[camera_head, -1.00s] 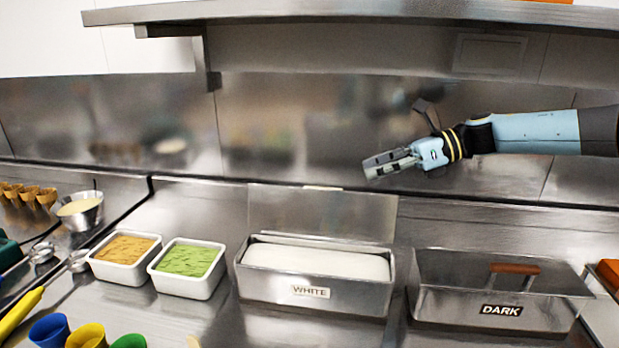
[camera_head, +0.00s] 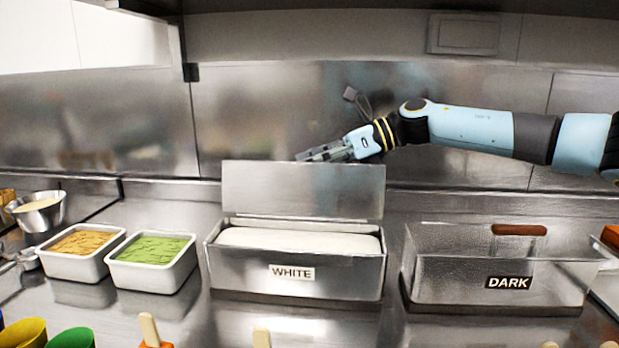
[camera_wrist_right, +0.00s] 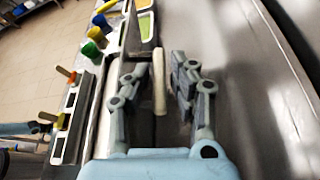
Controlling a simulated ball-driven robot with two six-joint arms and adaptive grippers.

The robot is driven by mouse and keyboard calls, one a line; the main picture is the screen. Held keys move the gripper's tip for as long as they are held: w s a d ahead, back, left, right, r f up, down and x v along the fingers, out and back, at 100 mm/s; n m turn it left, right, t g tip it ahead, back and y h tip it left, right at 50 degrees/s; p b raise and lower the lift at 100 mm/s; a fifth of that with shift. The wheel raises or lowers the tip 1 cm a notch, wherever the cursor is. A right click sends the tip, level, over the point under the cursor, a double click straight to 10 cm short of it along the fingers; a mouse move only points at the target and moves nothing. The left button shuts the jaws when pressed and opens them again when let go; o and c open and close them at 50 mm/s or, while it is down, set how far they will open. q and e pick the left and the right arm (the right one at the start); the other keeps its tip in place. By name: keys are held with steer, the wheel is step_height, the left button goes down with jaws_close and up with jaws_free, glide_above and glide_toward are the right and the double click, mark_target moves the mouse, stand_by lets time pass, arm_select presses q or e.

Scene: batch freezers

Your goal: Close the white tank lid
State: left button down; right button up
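The white tank (camera_head: 292,279), labelled WHITE, holds a white mass (camera_head: 298,240). Its lid (camera_head: 303,190) stands raised, nearly upright, along the tank's back edge. My right gripper (camera_head: 318,153) is at the lid's top edge in the head view, partly hidden behind it. In the right wrist view the right gripper (camera_wrist_right: 157,75) has its fingers apart. A pale bar (camera_wrist_right: 159,80), which looks like the lid's handle, shows between them; I cannot tell whether it lies within their reach. No contact shows.
The dark tank (camera_head: 508,283), with a brown handle (camera_head: 519,230) on its closed lid, stands to the right. Tubs with green (camera_head: 151,249) and tan (camera_head: 87,241) contents stand to the left. A steel wall (camera_head: 270,110) is behind the raised lid.

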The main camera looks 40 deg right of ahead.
arm_select(q)
steer(key=shift+s+f, duration=0.1)
arm_select(e)
steer(key=shift+a, duration=0.1)
jaws_close()
arm_select(q)
steer(key=shift+s, duration=0.1)
arm_select(e)
steer(key=shift+r, duration=0.1)
